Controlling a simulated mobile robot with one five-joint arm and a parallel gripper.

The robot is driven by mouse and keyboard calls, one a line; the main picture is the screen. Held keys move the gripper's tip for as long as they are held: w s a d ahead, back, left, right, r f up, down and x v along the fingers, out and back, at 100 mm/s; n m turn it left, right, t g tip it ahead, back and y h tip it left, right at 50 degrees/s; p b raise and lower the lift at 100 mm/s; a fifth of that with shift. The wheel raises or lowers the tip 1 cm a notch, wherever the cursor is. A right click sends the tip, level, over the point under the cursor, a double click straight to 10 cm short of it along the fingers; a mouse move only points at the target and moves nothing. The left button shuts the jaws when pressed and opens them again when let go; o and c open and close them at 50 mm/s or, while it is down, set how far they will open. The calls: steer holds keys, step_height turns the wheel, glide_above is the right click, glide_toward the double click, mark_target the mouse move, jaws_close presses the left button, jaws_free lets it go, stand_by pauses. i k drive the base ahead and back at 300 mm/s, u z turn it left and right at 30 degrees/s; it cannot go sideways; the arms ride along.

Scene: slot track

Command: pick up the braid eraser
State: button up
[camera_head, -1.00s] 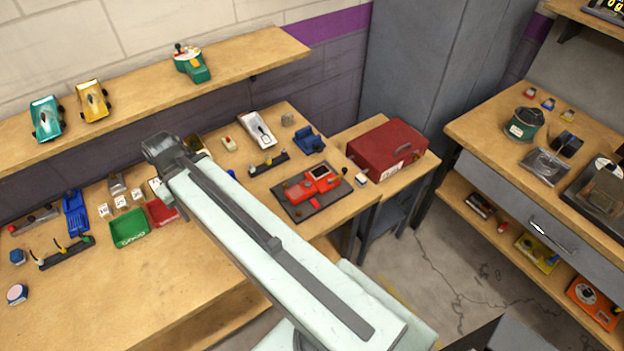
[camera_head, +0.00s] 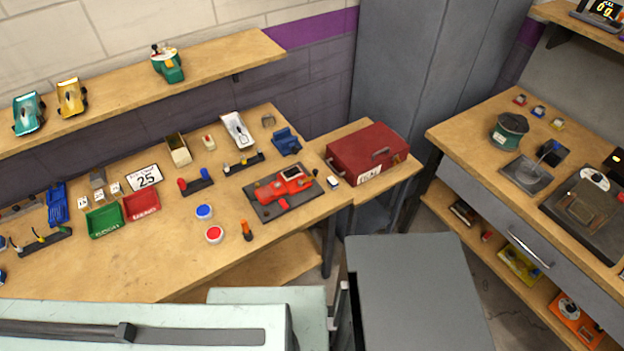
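A small white block with a dark end (camera_head: 333,181) lies on the side bench in front of the red toolbox. It looks like an eraser and may be the braid eraser, but it is too small to be sure. Another small pale block with a red part (camera_head: 208,142) lies towards the back of the main bench. My pale arm crosses the lower left of the picture. Its end is beyond the frame, so my gripper is not in view.
The red toolbox (camera_head: 368,152) stands close behind the white block. A red car on a dark cradle (camera_head: 284,191) is to its left. Green (camera_head: 104,221) and red (camera_head: 141,206) trays stand further left. A blue-lidded (camera_head: 204,212) and a red-lidded pot (camera_head: 214,234) stand near the front.

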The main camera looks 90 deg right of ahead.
mark_target(333, 182)
steer(key=z, duration=0.05)
steer(key=k, duration=0.9)
steer(key=z, duration=0.2)
